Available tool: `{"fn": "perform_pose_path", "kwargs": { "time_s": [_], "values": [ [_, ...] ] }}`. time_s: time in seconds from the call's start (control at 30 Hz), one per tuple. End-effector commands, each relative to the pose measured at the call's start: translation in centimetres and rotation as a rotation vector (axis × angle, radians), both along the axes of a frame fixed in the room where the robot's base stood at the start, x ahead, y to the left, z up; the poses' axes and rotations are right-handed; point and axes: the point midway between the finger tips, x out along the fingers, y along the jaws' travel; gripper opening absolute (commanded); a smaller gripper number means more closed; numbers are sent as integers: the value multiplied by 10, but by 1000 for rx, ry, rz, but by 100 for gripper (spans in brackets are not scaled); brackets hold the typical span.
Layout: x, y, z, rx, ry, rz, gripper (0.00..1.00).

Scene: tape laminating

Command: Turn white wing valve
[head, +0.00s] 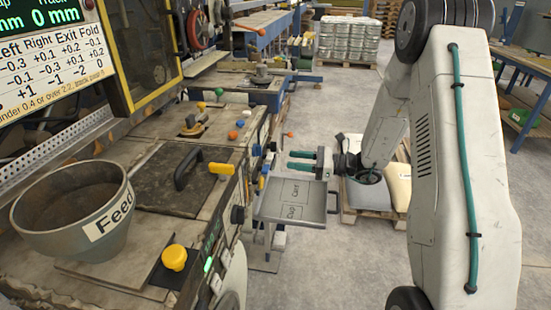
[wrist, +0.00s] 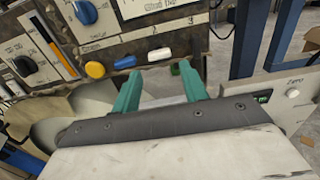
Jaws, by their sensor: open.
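The white wing valve (wrist: 159,55) shows in the wrist view on the machine's dark front panel, lying roughly level. It is just beyond and between the tips of my gripper (wrist: 158,74). The green fingers are apart with nothing between them, and no contact with the valve shows. A blue wing valve (wrist: 125,62) and a yellow wing valve (wrist: 95,70) sit to its left. In the head view my gripper (head: 289,160) points left at the machine's front, above a grey tray. I cannot clearly pick out the white valve there.
The grey tray (head: 318,205) with marked areas juts from the machine below my gripper. A blue knob (wrist: 84,12) and a black knob (wrist: 25,66) are on the panel. The Feed bowl (head: 62,222) stands on the machine top.

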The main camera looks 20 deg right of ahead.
Motion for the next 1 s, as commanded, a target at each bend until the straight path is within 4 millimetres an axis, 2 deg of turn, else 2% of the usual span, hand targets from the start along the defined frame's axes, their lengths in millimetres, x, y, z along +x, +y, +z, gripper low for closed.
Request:
{"fn": "perform_pose_path", "kwargs": {
  "time_s": [0.2,0.4,0.77,0.8,0.9,1.0],
  "values": [
    [17,33,0,-2,0,6,44],
    [30,54,0,-3,-2,4,44],
    [34,60,0,-4,-1,3,44],
    [34,60,0,-4,-1,3,38],
    [34,60,0,-4,-1,3,11],
    [34,60,0,-4,-1,3,12]
  ]
}}
